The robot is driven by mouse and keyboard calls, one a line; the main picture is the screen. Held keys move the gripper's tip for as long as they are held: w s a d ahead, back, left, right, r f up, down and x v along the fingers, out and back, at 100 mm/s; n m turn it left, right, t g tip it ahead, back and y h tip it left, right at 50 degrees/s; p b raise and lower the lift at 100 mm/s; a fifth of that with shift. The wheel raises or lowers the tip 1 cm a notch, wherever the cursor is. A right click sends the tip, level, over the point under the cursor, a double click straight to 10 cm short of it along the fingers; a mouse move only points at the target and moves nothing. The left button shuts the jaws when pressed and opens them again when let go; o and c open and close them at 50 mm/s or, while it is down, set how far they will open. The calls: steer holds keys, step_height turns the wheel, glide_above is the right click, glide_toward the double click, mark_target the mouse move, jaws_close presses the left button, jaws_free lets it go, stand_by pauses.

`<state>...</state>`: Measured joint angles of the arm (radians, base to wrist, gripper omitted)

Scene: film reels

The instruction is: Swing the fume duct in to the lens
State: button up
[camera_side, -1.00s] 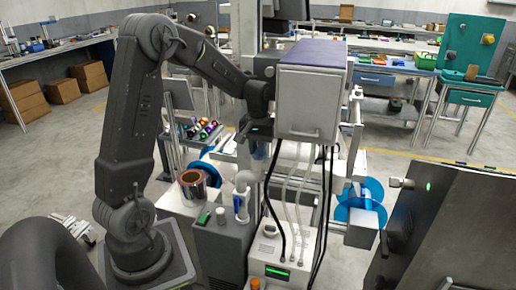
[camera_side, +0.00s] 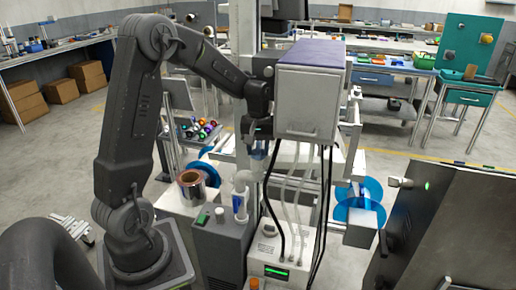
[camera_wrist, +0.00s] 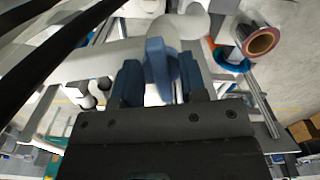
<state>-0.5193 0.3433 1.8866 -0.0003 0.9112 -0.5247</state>
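The fume duct (camera_side: 241,182) appears as a white elbowed pipe on the grey cabinet, left of the large box-shaped housing. It also shows as pale tubing at the top of the wrist view (camera_wrist: 187,22). A blue part (camera_wrist: 160,66) at the duct stands between my fingers. I cannot pick out the lens in either view.
The white housing with a purple top (camera_side: 309,100) stands close to the right of my gripper. Black and pale cables (camera_side: 290,195) hang below it. A copper-coloured film roll (camera_side: 191,181) stands to the left, and blue reels (camera_side: 360,197) to the right.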

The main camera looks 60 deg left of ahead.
step_height(320, 180, up, 14)
steer(key=shift+f, duration=0.1)
stand_by(0.6)
steer(key=shift+c, duration=0.3)
